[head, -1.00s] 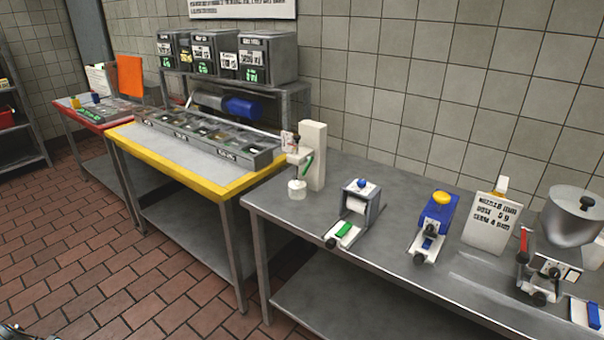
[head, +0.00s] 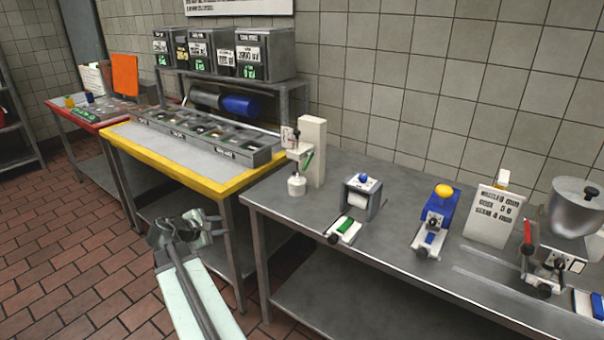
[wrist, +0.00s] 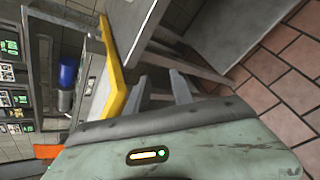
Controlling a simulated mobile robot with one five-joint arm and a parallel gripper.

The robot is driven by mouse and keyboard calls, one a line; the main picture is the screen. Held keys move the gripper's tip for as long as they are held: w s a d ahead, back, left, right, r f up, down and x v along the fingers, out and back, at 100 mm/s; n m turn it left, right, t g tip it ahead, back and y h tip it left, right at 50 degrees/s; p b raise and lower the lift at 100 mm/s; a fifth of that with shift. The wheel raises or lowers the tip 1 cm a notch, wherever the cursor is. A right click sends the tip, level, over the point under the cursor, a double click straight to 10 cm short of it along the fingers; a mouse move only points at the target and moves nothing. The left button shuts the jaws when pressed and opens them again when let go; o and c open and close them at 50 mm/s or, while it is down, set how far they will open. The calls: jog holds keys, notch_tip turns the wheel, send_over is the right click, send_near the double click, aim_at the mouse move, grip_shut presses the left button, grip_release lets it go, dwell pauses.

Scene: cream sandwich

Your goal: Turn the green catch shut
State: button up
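Two green parts show in the head view, and I cannot tell for sure which is the catch. One is a thin slanted green lever (head: 307,161) on the white upright stand (head: 313,135) at the left end of the grey bench. The other is a green block (head: 345,225) on the front of a small grey device with a blue knob (head: 363,179). My gripper (head: 188,226) is empty, in front of the yellow-edged table and left of the grey bench, apart from both. In the wrist view its two fingers (wrist: 160,90) stand apart.
The grey bench (head: 300,207) also holds a blue device with a yellow knob (head: 437,215), a sign card (head: 495,215) and a steel pot (head: 575,218). The yellow-edged table (head: 215,187) carries a tray of bins (head: 262,157). The tiled floor in front is clear.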

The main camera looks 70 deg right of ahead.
jog(key=s+d+r+n+g+h, duration=0.1)
jog(key=s+d+r+n+h, duration=0.1)
jog(key=s+d, duration=0.4)
jog(key=s+d+r+n+g+h, duration=0.1)
jog(key=s+d+r+n, duration=0.2)
jog(key=d, duration=0.8)
jog(key=s+d+r+n+g+h, duration=0.1)
jog(key=s+d+r+n+h, duration=0.1)
jog(key=s+d+r, duration=0.4)
jog(key=shift+s+d+r+n+g+h+b, duration=0.15)
jog(key=shift+s+d+n+b, duration=0.1)
jog(key=shift+s+d, duration=0.7)
jog(key=shift+s+d+f+n+g+h+b, duration=0.15)
jog(key=shift+s+d+n, duration=0.1)
jog(key=shift+s+d, duration=0.7)
jog(key=shift+s+a+r, duration=0.1)
jog(key=shift+a, duration=0.1)
grip_shut()
